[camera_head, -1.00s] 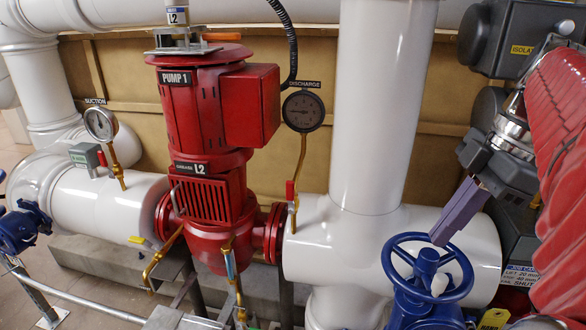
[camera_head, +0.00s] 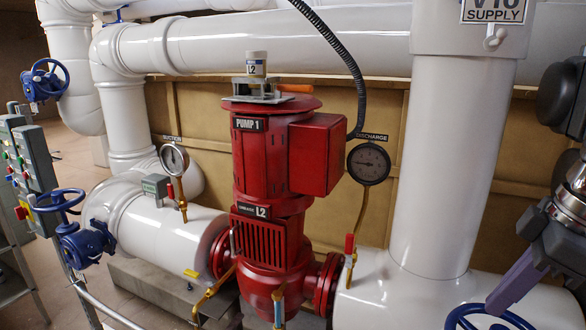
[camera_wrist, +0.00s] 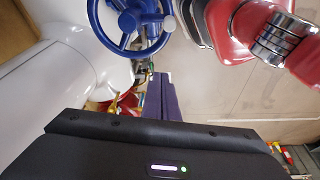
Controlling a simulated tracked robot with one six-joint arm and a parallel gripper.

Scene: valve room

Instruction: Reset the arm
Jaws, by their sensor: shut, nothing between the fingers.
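My gripper (camera_head: 497,304) is at the right edge of the head view, its purple fingers pointing down and left. In the wrist view my gripper (camera_wrist: 161,78) shows its two purple fingers together, shut with nothing between them. In the head view it hangs in front of the white pipe, above a blue handwheel (camera_head: 490,318) cut off by the bottom edge. A blue handwheel (camera_wrist: 128,22) also shows beyond the fingertips in the wrist view, apart from them. Most of my arm is outside the head view.
The red pump (camera_head: 262,165) stands at centre, with a suction gauge (camera_head: 174,158) and a discharge gauge (camera_head: 368,164) beside it. A thick white vertical pipe (camera_head: 455,150) rises left of my arm. A button panel (camera_head: 30,155) and blue valves (camera_head: 85,240) are at left.

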